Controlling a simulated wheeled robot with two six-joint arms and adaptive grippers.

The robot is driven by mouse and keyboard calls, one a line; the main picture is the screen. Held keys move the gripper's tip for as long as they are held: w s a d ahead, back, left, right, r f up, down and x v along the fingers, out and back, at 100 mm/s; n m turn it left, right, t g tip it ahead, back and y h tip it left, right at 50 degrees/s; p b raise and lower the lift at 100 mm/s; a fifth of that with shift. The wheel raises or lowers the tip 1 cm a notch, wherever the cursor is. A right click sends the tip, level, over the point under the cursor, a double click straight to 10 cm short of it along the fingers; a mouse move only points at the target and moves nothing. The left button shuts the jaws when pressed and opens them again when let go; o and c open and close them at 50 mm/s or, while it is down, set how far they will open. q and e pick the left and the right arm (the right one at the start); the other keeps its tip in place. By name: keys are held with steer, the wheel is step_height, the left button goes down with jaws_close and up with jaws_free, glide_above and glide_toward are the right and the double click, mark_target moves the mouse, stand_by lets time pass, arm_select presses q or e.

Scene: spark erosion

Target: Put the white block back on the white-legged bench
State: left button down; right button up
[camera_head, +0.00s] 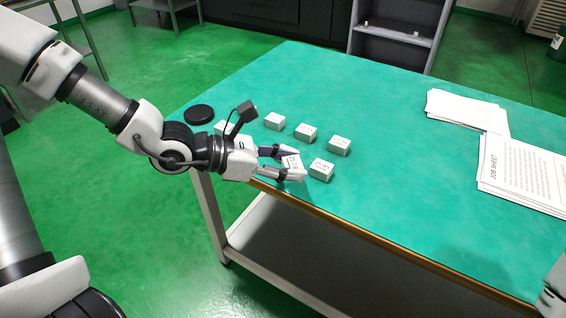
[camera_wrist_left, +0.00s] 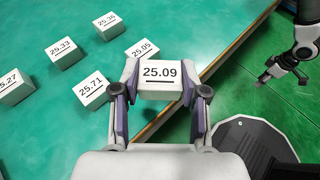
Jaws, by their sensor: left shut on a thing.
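My left gripper (camera_head: 286,163) is shut on a white block (camera_head: 293,162), one finger on each side, at the near edge of the white-legged bench (camera_head: 400,200). In the left wrist view the held block (camera_wrist_left: 160,74) reads 25.09 and sits between the two fingers of that gripper (camera_wrist_left: 160,85). I cannot tell whether its underside touches the green top. Similar blocks stand close by, among them 25.05 (camera_wrist_left: 143,49) just behind it and 25.71 (camera_wrist_left: 88,90) to its left. My right gripper (camera_wrist_left: 268,78) is small in the left wrist view; its opening is unclear.
Several more white blocks (camera_head: 306,132) stand on the bench around the gripper. A black disc (camera_head: 199,115) lies at the left corner. Paper stacks (camera_head: 467,110) and a job sheet (camera_head: 520,171) lie at the right. The bench's middle is clear. A grey shelf (camera_head: 395,35) stands behind.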

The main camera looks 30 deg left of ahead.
arm_select(q)
steer(key=w+a+p, duration=0.1)
steer(key=a+p, duration=0.1)
steer(key=a, duration=0.1)
steer(key=w+a+p, duration=0.2)
steer(key=a+p, duration=0.1)
steer(key=w+a+p, duration=0.2)
steer(key=a, duration=0.1)
steer(key=shift+a+r+p, duration=0.1)
steer(key=shift+r+p, duration=0.15)
steer(key=shift+p, duration=0.1)
steer(key=w+a, duration=0.1)
steer(key=w+a+f+p, duration=0.1)
steer(key=a, duration=0.1)
steer(key=w+a, duration=0.1)
steer(key=shift+a+f, duration=0.2)
steer(key=shift+f, duration=0.05)
step_height(320, 180, down, 3)
steer(key=shift+a+b, duration=0.15)
steer(key=shift+b, duration=0.3)
steer(key=shift+f, duration=0.4)
steer(key=shift+f, duration=0.15)
steer(key=c, duration=0.6)
jaws_free()
